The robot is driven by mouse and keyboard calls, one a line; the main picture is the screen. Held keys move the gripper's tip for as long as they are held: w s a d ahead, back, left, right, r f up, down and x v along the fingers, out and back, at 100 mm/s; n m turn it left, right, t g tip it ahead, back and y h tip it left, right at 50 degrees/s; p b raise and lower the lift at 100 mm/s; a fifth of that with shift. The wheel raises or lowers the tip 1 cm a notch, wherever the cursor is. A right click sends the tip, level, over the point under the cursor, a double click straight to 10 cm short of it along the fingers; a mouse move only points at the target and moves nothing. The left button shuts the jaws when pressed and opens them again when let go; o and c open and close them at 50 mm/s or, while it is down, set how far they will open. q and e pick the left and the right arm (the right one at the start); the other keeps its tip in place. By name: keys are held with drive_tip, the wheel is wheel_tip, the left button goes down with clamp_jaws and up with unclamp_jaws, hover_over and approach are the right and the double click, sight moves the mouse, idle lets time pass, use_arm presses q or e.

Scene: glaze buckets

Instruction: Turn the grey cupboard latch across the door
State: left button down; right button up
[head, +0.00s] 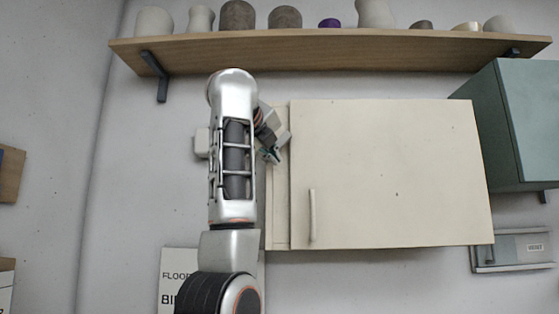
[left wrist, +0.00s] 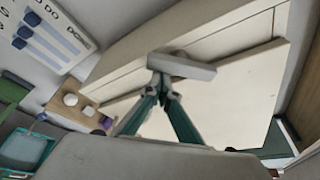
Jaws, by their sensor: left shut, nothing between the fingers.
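The cream cupboard (head: 440,170) hangs on the wall, its door (head: 390,150) shut, with a vertical bar handle (head: 312,215) at the lower left. The grey latch shows as a short pale bar (left wrist: 190,67) in the left wrist view, at a slant to the door edge and seeming to overlap it. In the head view my arm hides much of the latch. My left gripper (head: 272,155) is at the cupboard's upper left edge. In the left wrist view its closed fingertips (left wrist: 164,90) are right at the latch; contact is unclear. My right gripper is not in view.
A wooden shelf (head: 330,50) with several pots runs above the cupboard. A green cabinet (head: 525,120) stands close on the right. A sign (head: 175,262) is partly behind my left arm. The wall left of the arm is mostly clear.

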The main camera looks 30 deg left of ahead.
use_arm(q)
drive_tip(key=m, duration=0.1)
drive_tip(key=a+m+g+y, duration=0.1)
drive_tip(key=m, duration=0.1)
drive_tip(key=s+r+m+g, duration=0.1)
drive_tip(key=m, duration=0.1)
drive_tip(key=shift+a+y, duration=0.4)
drive_tip(key=shift+r, duration=0.15)
drive_tip(key=shift+a+r, duration=0.1)
drive_tip(key=shift+r, duration=0.1)
idle(0.4)
drive_tip(key=shift+r, duration=0.15)
